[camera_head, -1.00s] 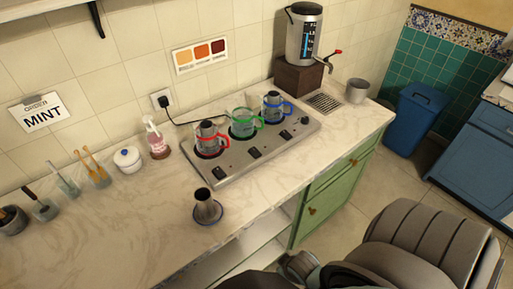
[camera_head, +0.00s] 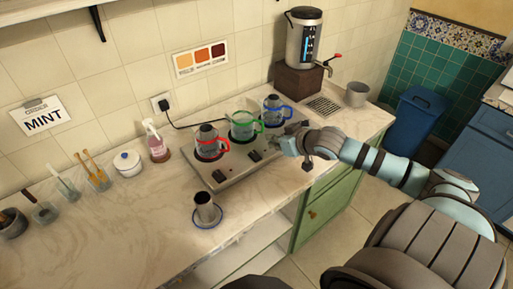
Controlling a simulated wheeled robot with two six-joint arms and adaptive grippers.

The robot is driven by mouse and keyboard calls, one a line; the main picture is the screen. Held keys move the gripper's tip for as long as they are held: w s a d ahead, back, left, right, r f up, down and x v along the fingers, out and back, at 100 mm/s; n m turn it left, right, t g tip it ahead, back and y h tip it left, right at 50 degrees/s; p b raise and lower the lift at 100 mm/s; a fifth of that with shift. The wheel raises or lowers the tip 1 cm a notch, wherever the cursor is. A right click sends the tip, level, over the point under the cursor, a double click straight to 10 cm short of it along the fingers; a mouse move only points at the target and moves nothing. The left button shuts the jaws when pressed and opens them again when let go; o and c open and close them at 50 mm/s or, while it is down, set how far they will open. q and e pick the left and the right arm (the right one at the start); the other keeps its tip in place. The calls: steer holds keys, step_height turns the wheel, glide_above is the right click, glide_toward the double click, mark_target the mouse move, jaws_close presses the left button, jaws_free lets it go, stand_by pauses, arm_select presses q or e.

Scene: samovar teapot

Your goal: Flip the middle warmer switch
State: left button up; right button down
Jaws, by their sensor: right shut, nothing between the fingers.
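The grey warmer plate (camera_head: 228,171) lies on the counter with several black controls along its front edge. The middle switch (camera_head: 254,155) is dark and sits in front of the green-handled pot (camera_head: 243,128). The left switch (camera_head: 218,177) is in front of the red-handled pot (camera_head: 208,145). A blue-handled pot (camera_head: 271,108) stands on the right burner. My right gripper (camera_head: 277,145) is shut and empty, just right of the middle switch, over the front edge of the warmer. It hides the right switch. Whether it touches the plate I cannot tell. My left gripper is out of view.
A tall metal urn (camera_head: 304,42) with a red-handled tap stands on a brown block behind the warmer. A dark cup on a blue-rimmed saucer (camera_head: 207,220) stands in front of it.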

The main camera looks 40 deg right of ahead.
steer(key=b, duration=0.3)
glide_above(259, 158)
steer(key=w, duration=0.1)
step_height(259, 158, down, 6)
steer(key=shift+w+f, duration=0.1)
steer(key=shift+f, duration=0.05)
step_height(259, 158, down, 2)
steer(key=shift+w+f, duration=0.15)
steer(key=shift+f, duration=0.1)
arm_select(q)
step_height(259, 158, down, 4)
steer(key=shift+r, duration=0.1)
arm_select(e)
steer(key=shift+f, duration=0.4)
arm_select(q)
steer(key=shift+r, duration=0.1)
arm_select(e)
steer(key=shift+d, duration=0.1)
steer(key=shift+w+a+f+g+p, duration=0.1)
steer(key=shift+w+a+g+p, duration=0.15)
steer(key=shift+p, duration=0.2)
steer(key=shift+d+f, duration=0.1)
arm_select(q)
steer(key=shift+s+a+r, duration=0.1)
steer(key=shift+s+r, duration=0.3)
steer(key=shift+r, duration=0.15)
arm_select(e)
steer(key=shift+s+d, duration=0.1)
steer(key=shift+s, duration=0.1)
